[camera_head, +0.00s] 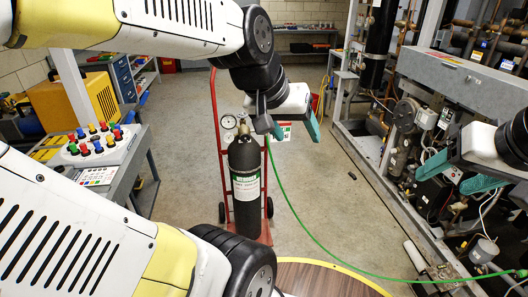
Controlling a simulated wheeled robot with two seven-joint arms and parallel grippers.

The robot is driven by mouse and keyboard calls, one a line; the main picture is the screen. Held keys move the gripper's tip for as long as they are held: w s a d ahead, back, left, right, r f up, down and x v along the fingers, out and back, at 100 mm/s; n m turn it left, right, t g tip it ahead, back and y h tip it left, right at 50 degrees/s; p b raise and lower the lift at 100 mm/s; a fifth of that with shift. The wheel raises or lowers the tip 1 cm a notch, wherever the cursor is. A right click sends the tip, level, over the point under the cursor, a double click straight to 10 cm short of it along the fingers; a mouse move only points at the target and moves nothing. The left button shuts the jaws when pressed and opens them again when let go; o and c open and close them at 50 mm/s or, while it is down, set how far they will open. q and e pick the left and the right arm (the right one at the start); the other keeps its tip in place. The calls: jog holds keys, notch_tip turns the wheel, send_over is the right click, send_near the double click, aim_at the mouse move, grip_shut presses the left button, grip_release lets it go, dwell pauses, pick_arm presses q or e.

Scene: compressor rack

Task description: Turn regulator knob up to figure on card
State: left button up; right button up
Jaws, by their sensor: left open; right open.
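A dark gas cylinder (245,205) with a white and green label stands upright on a red hand truck (214,130). Brass regulator parts (243,128) sit at its top, with a round white gauge (228,123) on the left. I cannot make out the knob. A white card with green and red (284,131) shows just right of the regulator, partly covered by my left gripper; its figure is unreadable. My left gripper (296,129) is open and empty, in front of and right of the cylinder top. My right gripper (459,174) is open and empty by the rack at right.
A green hose (297,221) runs from the cylinder along the floor to the compressor rack (470,75) at right. A bench with a panel of coloured knobs (99,146) stands at left. A round wooden top (318,280) lies at the bottom. Floor between is mostly clear.

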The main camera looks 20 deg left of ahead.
pick_arm(q)
jog(key=w+a+f+n+t, duration=0.1)
jog(key=w+a+f, duration=0.1)
jog(key=w, duration=0.5)
jog(key=w+a+f+n, duration=0.1)
jog(key=w+f+n, duration=0.1)
jog(key=w, duration=0.4)
jog(key=n+t+y, duration=0.2)
jog(key=n+y, duration=0.2)
jog(key=y, duration=0.4)
send_near(246, 138)
jog(key=s+d+r, duration=0.1)
jog(key=d+r, duration=0.3)
jog(key=d, duration=0.4)
jog(key=w+a+f+m+t+y, duration=0.2)
jog(key=a+f+m+t+y, duration=0.25)
jog(key=a+f, duration=0.4)
jog(key=shift+t, duration=0.45)
jog(key=shift+f+x, duration=0.2)
jog(key=shift+x, duration=1.1)
jog(key=shift+f+x, duration=0.2)
jog(key=shift+x, duration=1.05)
jog(key=shift+f+x, duration=0.2)
jog(key=shift+x, duration=1.1)
jog(key=shift+d, duration=0.15)
jog(key=c, duration=1.4)
jog(key=shift+w+m, duration=0.1)
jog(key=shift+m, duration=0.65)
